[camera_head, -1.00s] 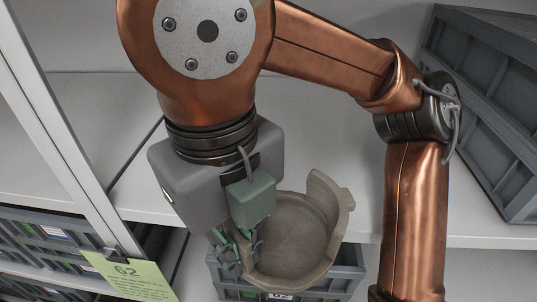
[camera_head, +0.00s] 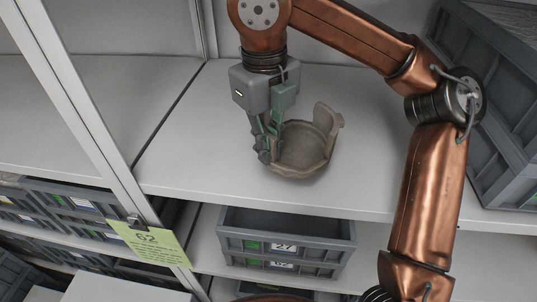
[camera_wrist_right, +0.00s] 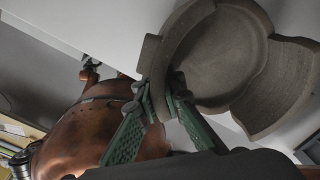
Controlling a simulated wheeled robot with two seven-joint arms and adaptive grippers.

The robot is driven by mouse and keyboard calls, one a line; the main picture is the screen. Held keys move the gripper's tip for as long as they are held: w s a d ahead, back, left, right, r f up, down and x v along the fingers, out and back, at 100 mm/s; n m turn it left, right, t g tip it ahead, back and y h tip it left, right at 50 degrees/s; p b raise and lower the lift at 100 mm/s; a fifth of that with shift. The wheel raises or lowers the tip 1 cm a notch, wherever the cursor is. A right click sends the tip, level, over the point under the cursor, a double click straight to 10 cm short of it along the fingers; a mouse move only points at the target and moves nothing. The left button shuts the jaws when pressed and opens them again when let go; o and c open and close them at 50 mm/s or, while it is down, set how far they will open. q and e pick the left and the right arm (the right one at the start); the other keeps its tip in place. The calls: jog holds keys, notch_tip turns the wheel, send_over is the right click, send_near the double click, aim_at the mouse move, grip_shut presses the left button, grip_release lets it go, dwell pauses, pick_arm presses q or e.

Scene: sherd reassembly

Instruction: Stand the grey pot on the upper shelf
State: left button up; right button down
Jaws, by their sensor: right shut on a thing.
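The grey pot (camera_head: 305,148) is a brown-grey bowl with a broken, uneven wall that rises highest at its right side. In the head view it is over the upper shelf (camera_head: 195,150), its open side up; I cannot tell whether its base touches the board. My right gripper (camera_head: 265,152) comes down from above and is shut on the pot's left wall. In the right wrist view the green fingers (camera_wrist_right: 160,98) pinch the rim of the pot (camera_wrist_right: 215,60). My left gripper is not in view.
Grey crates (camera_head: 500,120) stand at the right end of the upper shelf. Crates (camera_head: 285,245) sit on the shelf below. A white upright (camera_head: 85,105) with a green label (camera_head: 150,243) stands at the left. The upper shelf is clear left of the pot.

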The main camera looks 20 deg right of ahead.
jog(key=shift+w+a+f, duration=0.1)
jog(key=shift+w+f, duration=0.15)
jog(key=shift+f, duration=0.35)
jog(key=shift+w+a+f, duration=0.1)
jog(key=shift+w+f, duration=0.15)
jog(key=shift+f, duration=0.65)
jog(key=shift+s+d+f, duration=0.1)
jog(key=shift+f, duration=0.1)
jog(key=shift+s+f, duration=0.1)
jog(key=shift+s, duration=0.05)
jog(key=shift+w+f, duration=0.15)
jog(key=shift+w, duration=0.05)
jog(key=c, duration=2.3)
grip_release()
jog(key=shift+s, duration=0.1)
jog(key=shift+o, duration=1.3)
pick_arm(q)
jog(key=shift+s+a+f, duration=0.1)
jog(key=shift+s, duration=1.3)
pick_arm(e)
jog(key=shift+r, duration=3.85)
